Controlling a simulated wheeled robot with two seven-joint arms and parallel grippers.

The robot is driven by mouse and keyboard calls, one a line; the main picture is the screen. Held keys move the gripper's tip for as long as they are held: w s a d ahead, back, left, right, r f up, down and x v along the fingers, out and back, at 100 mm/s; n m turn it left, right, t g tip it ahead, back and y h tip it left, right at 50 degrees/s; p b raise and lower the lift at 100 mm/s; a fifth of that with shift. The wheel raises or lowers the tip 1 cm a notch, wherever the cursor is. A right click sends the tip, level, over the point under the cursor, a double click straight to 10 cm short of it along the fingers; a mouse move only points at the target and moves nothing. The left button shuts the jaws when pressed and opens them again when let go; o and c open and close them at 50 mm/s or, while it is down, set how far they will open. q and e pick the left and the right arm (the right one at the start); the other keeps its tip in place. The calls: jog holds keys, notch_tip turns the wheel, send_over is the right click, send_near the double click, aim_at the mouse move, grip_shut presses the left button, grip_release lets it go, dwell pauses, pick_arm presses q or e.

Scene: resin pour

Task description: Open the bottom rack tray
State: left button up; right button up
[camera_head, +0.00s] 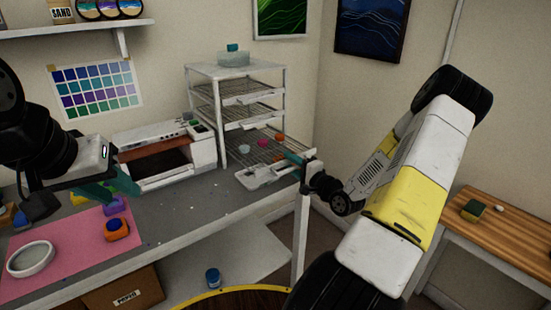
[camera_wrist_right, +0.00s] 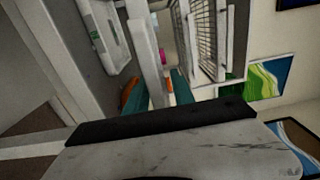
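A white rack (camera_head: 235,72) with wire trays stands at the back of the grey bench. Its bottom tray (camera_head: 262,177) holds small orange, pink and pale pieces. The tray's white front reaches further forward than the trays above. My right gripper (camera_head: 293,158) is at the right end of that front. In the right wrist view its teal fingers (camera_wrist_right: 160,92) are apart, with a white bar (camera_wrist_right: 147,55) running between or just beyond them; I cannot tell if they touch it. My left gripper (camera_head: 110,184) hangs over the bench at left, its teal fingers apart and empty.
A white oven-like machine (camera_head: 166,150) stands left of the rack. A pink mat (camera_head: 68,255) with a round white dish (camera_head: 30,260) and small coloured bottles (camera_head: 117,229) lies at the front left. A wooden side table (camera_head: 505,232) stands at right.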

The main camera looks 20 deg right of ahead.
jog(key=shift+s+f, duration=0.1)
jog(key=shift+f, duration=0.05)
jog(key=shift+s+d, duration=0.2)
jog(key=shift+s, duration=0.1)
jog(key=v, duration=0.7)
